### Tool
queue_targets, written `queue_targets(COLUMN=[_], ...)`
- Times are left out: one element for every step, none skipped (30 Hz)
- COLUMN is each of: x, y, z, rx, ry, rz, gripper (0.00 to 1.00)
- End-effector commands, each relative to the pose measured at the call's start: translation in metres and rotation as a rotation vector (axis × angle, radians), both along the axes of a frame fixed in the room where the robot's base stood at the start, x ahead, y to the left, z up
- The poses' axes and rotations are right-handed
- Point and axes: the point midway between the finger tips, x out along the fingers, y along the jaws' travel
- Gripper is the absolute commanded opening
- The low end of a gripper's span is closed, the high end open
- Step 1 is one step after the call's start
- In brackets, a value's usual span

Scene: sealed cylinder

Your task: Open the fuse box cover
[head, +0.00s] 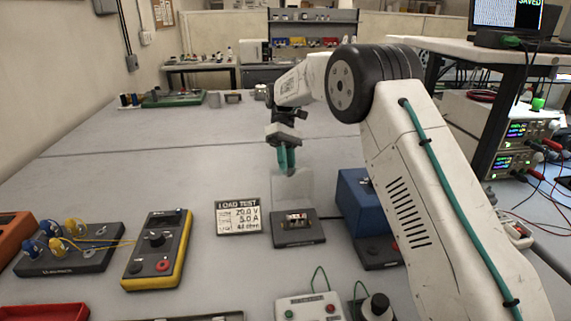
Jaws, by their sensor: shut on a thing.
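The fuse box (298,236) is a small dark box on the grey bench, near the middle of the head view. A fuse holder with small parts (296,219) shows uncovered in its top. Its clear cover (293,190) stands roughly upright at the back of the box, a pale see-through panel. My gripper (287,166) points down above the box, its green fingers shut on the top edge of the cover. The hinge line is too small to make out.
A "LOAD TEST" sign (238,217) stands just left of the box and a blue box (359,201) to the right. A yellow-edged meter (157,249) lies further left. A white unit with buttons (308,307) is in front. The bench behind is mostly clear.

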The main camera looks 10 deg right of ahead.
Motion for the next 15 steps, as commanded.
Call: queue_targets(x=[-0.005,-0.0049,-0.005,-0.005,-0.0051,-0.0051,-0.0052,-0.0053,-0.0055,-0.0057,-0.0057,-0.0058,-0.0059,-0.0059,-0.006], y=[-0.0031,-0.0031,-0.0028,-0.0028,-0.0026,-0.0022,-0.0016,-0.0008,0.0003,0.0012,0.0019,0.0027,0.0033,0.0038,0.0043], z=[-0.014,-0.0141,-0.014,-0.014,-0.0141,-0.0141,-0.0143,-0.0143,-0.0143,-0.0143,-0.0144,-0.0143,-0.0144,-0.0143,-0.0144], rx=[-0.012,-0.011,-0.011,-0.011,-0.011,-0.012,-0.011,-0.011,-0.011,-0.011,-0.01,-0.01,-0.01,-0.01,-0.01], ry=[0.029,0.029,0.029,0.029,0.029,0.029,0.029,0.029,0.029,0.029,0.029,0.029,0.029,0.029,0.029], rz=[0.003,0.004,0.004,0.004,0.004,0.004,0.005,0.005,0.007,0.007,0.008,0.008,0.009,0.009,0.009], gripper=[0.0,0.0,0.0,0.0,0.32,0.43,0.46,0.46,0.46,0.46,0.46,0.46,0.46,0.46,0.46])
